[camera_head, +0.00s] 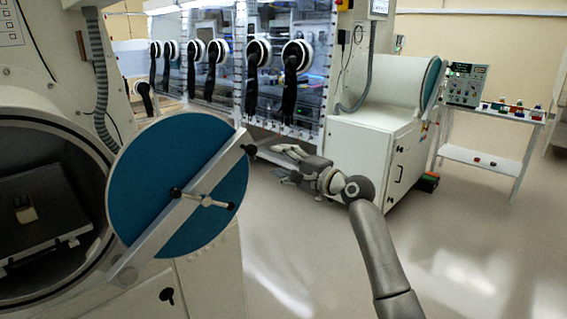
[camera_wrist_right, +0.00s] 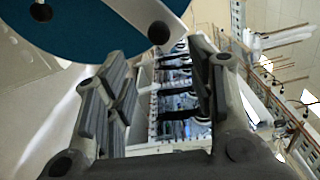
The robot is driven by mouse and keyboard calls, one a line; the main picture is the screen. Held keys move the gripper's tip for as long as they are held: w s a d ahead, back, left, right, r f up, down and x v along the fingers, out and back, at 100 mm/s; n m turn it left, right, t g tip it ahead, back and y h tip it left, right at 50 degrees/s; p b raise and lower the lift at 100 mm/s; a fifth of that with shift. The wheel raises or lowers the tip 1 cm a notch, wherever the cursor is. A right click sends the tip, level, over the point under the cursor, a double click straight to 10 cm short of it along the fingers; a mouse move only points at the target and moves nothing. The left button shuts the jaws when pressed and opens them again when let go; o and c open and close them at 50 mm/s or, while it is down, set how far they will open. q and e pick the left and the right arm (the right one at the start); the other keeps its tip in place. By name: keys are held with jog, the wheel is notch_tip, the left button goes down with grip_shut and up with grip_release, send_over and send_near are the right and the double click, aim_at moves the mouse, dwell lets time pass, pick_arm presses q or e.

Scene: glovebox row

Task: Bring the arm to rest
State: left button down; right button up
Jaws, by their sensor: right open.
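My right gripper (camera_head: 289,162) is open and empty in the head view, held out in the air at the end of my grey right arm. It is just right of the round blue door (camera_head: 150,165) and its slanted metal bar (camera_head: 180,205). In the right wrist view its two fingers (camera_wrist_right: 160,100) stand apart with nothing between them, and the edge of the blue door (camera_wrist_right: 90,25) shows at the upper left. My left gripper is not in view.
The open round chamber (camera_head: 20,130) at left holds a tray (camera_head: 60,240) with a small pale block (camera_head: 25,208). Gloveboxes with black gloves (camera_head: 290,85) line the back. A white cabinet (camera_head: 355,155) stands behind my right arm. A side table (camera_head: 500,160) is at right. Floor at right is clear.

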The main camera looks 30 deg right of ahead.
jog(key=shift+s, duration=0.1)
dwell(0.4)
jog(key=s+a+f+n+g+h, duration=0.1)
jog(key=s+f+n+g+h, duration=0.15)
jog(key=f, duration=1.85)
jog(key=s+f+n+g+h, duration=0.15)
jog(key=s+f+g, duration=0.25)
jog(key=f, duration=1.7)
jog(key=s+a+f+n+g+h, duration=0.1)
jog(key=s+a+f+n+g, duration=0.1)
jog(key=s+f, duration=0.7)
jog(key=s+a+f+n+g, duration=0.1)
jog(key=s+f+n+g, duration=0.1)
jog(key=s+f, duration=0.75)
jog(key=s+a+f+n+g, duration=0.2)
jog(key=s+f, duration=0.3)
jog(key=s, duration=0.7)
jog(key=s+a+f+n+g, duration=0.1)
jog(key=s+a+f+n, duration=0.2)
jog(key=s, duration=1)
jog(key=s+a+f+n+g, duration=0.2)
jog(key=s+f+n, duration=0.3)
jog(key=s+f, duration=0.4)
jog(key=s+a, duration=0.1)
jog(key=s, duration=0.2)
jog(key=shift+s+f+g+h, duration=0.2)
jog(key=shift+s+g+h, duration=0.1)
jog(key=shift+g, duration=0.05)
jog(key=shift+c, duration=0.4)
